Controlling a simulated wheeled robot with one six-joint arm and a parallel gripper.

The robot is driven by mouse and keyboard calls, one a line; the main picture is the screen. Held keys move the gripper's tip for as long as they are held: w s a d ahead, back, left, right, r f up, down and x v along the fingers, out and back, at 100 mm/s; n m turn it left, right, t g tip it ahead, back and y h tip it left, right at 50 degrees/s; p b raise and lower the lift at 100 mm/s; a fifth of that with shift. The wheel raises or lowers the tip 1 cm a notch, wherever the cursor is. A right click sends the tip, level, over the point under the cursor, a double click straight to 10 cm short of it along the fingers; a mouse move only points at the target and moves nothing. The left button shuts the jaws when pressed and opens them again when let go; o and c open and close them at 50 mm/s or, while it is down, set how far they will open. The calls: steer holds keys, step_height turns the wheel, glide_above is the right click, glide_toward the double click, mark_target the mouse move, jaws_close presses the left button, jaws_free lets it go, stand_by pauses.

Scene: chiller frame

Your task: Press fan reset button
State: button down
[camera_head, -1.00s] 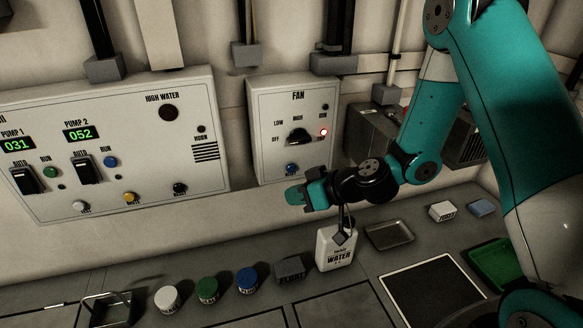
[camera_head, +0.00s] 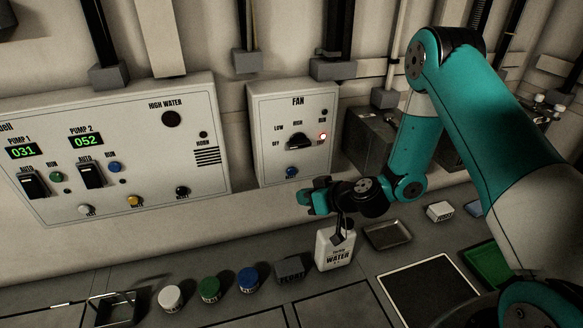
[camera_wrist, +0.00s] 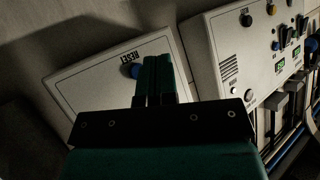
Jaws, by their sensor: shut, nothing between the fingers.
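The fan panel (camera_head: 262,133) is on the wall in the head view. My gripper (camera_head: 303,198) is shut and empty, just below and to the right of the blue button, in front of the panel's lower edge.
The pump panel (camera_head: 150,120) is left of the fan panel. On the counter below stand a white water jug (camera_head: 335,247), several small round jars, a grey float block (camera_head: 291,270) and a metal tray (camera_head: 388,235). A grey box (camera_head: 369,140) is right of the fan panel.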

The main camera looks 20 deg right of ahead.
mark_target(291, 171)
steer(key=shift+w, duration=2.9)
steer(key=shift+w, duration=0.15)
steer(key=shift+w, duration=0.3)
steer(key=shift+w+b, duration=0.35)
steer(key=shift+w, duration=0.1)
steer(key=shift+s, duration=0.15)
stand_by(0.5)
steer(key=shift+s+b, duration=0.3)
steer(key=shift+s, duration=0.45)
